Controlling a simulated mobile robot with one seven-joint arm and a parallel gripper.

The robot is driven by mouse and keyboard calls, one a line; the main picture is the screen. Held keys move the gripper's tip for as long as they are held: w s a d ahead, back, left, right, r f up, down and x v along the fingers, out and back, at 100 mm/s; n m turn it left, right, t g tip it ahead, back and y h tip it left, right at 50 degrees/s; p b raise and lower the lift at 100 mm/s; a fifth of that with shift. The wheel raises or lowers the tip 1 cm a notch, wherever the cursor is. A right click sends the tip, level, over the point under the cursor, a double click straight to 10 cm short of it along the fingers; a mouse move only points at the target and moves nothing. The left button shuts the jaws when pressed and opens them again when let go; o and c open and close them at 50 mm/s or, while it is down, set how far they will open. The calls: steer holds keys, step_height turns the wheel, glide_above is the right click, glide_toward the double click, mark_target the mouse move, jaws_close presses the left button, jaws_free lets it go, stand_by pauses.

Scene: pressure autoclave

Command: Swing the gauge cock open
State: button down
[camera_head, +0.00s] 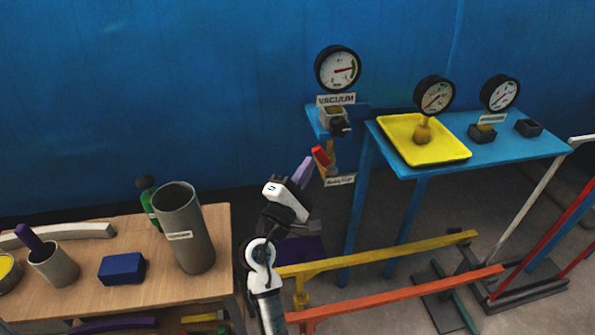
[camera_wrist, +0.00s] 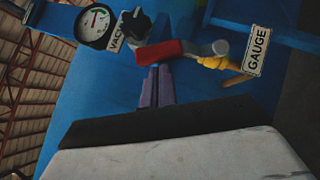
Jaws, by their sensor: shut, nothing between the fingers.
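The gauge cock has a red lever handle (camera_head: 321,156) on a brass-yellow body, above a small white label in the head view. In the wrist view the red handle (camera_wrist: 165,52) lies nearly level across the picture, with a grey end by the yellow body (camera_wrist: 212,63). The white label (camera_wrist: 258,52) reads GAUGE. My gripper (camera_head: 307,162) has purple fingers, shut and empty, just left of the red handle. In the wrist view the fingertips (camera_wrist: 157,70) are right at the handle's lower edge. I cannot tell whether they touch it.
A vacuum gauge (camera_head: 338,69) and black knob (camera_head: 340,127) are above the cock. The blue table (camera_head: 520,147) at right holds a yellow tray (camera_head: 464,154). A wooden table (camera_head: 220,235) with a grey cylinder (camera_head: 187,230) stands left. Yellow (camera_head: 400,251) and orange (camera_head: 400,298) rails cross low in front.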

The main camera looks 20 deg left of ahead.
mark_target(325, 155)
steer(key=shift+r, duration=0.15)
steer(key=m+p, duration=0.1)
steer(key=d+r+m+g+p, duration=0.1)
steer(key=p, duration=0.1)
steer(key=w+r+m+g+p, duration=0.1)
steer(key=p, duration=0.1)
steer(key=shift+d+r+h, duration=0.15)
steer(key=shift+d+h, duration=0.1)
steer(key=shift+h, duration=0.15)
steer(key=shift+w+d+r+p, duration=0.2)
steer(key=shift+w+d+p, duration=0.1)
steer(key=shift+d+p, duration=0.15)
steer(key=shift+w+d+r+p, duration=0.15)
steer(key=shift+w+d+p, duration=0.2)
steer(key=shift+d, duration=0.1)
steer(key=shift+r, duration=0.1)
